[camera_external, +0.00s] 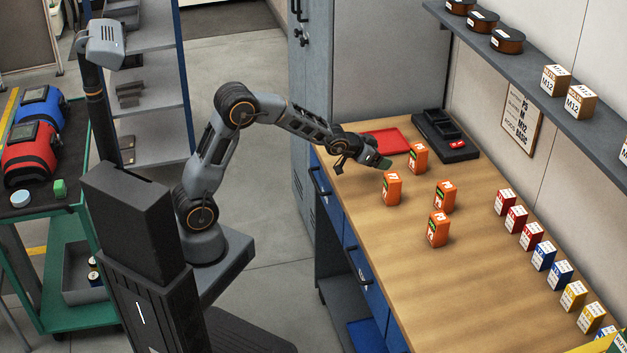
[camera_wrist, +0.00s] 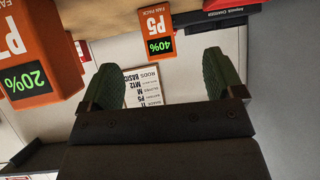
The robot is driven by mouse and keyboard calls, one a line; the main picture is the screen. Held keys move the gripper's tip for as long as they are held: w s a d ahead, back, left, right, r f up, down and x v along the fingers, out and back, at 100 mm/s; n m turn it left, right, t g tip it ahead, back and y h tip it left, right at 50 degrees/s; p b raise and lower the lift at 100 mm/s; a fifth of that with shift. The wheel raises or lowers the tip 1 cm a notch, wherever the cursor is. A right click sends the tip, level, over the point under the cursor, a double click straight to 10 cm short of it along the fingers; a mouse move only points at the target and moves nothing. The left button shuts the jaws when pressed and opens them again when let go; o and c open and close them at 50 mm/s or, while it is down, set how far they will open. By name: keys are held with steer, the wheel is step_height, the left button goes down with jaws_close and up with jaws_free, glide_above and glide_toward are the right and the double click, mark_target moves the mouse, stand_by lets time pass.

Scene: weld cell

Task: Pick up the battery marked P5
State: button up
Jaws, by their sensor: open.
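The battery marked P5 (camera_wrist: 158,32) is an orange box with a green 40% display. In the wrist view, which looks upside down, it is at the top, ahead of the gap between my fingers. It appears to be the orange battery (camera_external: 418,157) near the red mat in the external view. My gripper (camera_wrist: 160,75) is open and empty, its two green-padded fingers apart and not around the battery. In the external view my gripper (camera_external: 380,161) is low over the bench, left of P5. Another orange battery (camera_wrist: 37,50), showing 20%, is close at the left; its marking is partly cut off.
The near battery (camera_external: 391,188) stands just beside my gripper. Two more orange batteries (camera_external: 444,197) (camera_external: 438,229) stand nearer the front. A red mat (camera_external: 386,141) and a black charger tray (camera_external: 446,146) lie behind. Small coloured boxes (camera_external: 531,236) line the wall side. The front bench is clear.

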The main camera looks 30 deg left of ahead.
mark_target(414, 147)
steer(key=shift+t+h, duration=0.6)
steer(key=shift+h, duration=0.2)
steer(key=w+d, duration=0.2)
steer(key=w+d+p, duration=0.1)
steer(key=w+d, duration=0.1)
steer(key=w+d+r, duration=0.1)
steer(key=w, duration=0.1)
steer(key=shift+w+d, duration=0.25)
steer(key=shift+d, duration=0.15)
steer(key=shift+p+x, duration=1.2)
steer(key=shift+x, duration=1.95)
steer(key=shift+d+r, duration=0.1)
steer(key=shift+r, duration=0.05)
steer(key=shift+c, duration=0.4)
steer(key=c, duration=1)
steer(key=shift+c, duration=0.6)
steer(key=shift+r, duration=0.15)
